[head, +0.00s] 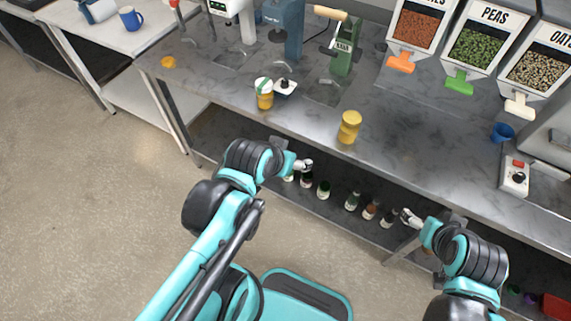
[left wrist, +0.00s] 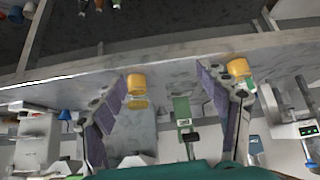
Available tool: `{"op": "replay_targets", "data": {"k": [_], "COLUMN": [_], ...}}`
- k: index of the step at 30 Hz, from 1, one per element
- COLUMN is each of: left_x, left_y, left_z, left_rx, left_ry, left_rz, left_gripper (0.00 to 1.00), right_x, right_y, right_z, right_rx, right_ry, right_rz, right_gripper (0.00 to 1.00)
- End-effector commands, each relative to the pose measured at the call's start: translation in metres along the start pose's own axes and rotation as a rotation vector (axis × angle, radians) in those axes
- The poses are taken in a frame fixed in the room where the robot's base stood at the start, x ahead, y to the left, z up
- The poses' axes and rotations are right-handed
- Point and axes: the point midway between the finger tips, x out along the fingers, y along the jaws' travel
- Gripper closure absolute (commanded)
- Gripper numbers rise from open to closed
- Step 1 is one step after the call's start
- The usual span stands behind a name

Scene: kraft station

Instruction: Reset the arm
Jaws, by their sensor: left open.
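My left gripper (head: 304,165) is in front of the grey worktop's front edge in the head view, with nothing in it. In the left wrist view its two purple-grey fingers (left wrist: 165,90) are spread wide apart. My right gripper (head: 408,217) is also in front of the worktop edge, further right; it is too small to tell whether its fingers are apart. A yellow jar (head: 349,127) stands on the worktop near the front edge. A second yellow container with a green and white top (head: 265,94) stands further left. Neither gripper touches them in the head view.
The grey worktop (head: 300,117) carries a green press (head: 344,52), dispensers such as the peas one (head: 479,46), a blue cup (head: 502,132) and a red-buttoned box (head: 515,177). Several bottles (head: 352,201) stand on the shelf below. The floor (head: 90,200) at left is clear.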

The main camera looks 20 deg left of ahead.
Motion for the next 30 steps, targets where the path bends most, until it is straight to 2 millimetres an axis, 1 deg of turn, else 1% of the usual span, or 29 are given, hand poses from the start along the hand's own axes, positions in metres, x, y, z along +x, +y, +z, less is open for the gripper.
{"op": "replay_targets", "data": {"k": [1, 3, 6, 30], "left_x": [-0.007, -0.013, -0.018, -0.018], "left_y": [0.004, 0.005, 0.005, 0.005], "left_z": [0.009, 0.017, 0.022, 0.023], "left_rx": [0.006, 0.008, 0.009, 0.008], "left_ry": [-0.017, -0.036, -0.048, -0.049], "left_rz": [-0.004, -0.013, -0.021, -0.022], "left_gripper": [0.26, 0.26, 0.26, 0.26], "right_x": [0.0, 0.0, 0.0, 0.0], "right_y": [0.0, 0.0, 0.0, 0.0], "right_z": [0.0, 0.0, 0.0, 0.0], "right_rx": [0.0, 0.0, 0.0, 0.0], "right_ry": [0.0, 0.0, 0.0, 0.0], "right_rz": [0.0, 0.0, 0.0, 0.0], "right_gripper": [0.22, 0.22, 0.22, 0.22]}}
